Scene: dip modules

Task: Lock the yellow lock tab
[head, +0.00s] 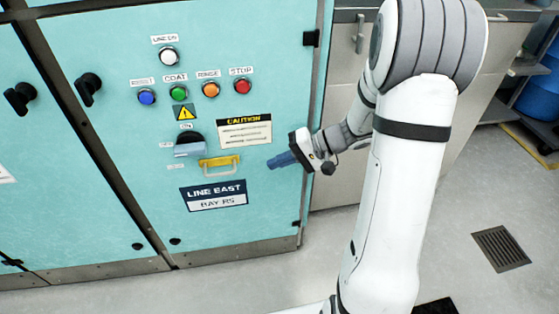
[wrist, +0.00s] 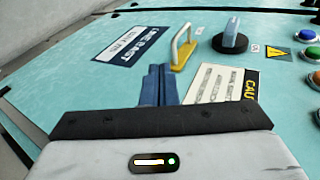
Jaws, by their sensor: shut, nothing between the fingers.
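The yellow lock tab (head: 219,162) is on the teal cabinet door, just below and right of a rotary switch (head: 190,148) with a grey-blue handle. In the wrist view the lock tab (wrist: 183,50) shows a pale bar standing out from the panel over a yellow base. The switch (wrist: 231,37) is up and right of it there. My gripper (head: 270,163) is shut and empty, to the right of the tab and apart from it. In the wrist view my blue fingers (wrist: 157,75) lie together, below and left of the tab. I cannot tell their exact distance from the panel.
Above the switch are several coloured buttons, including a red stop button (head: 243,86). A caution label (head: 244,131) is up and right of the tab, and a LINE EAST sign (head: 214,195) is below. Black knobs (head: 88,87) stick out at left.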

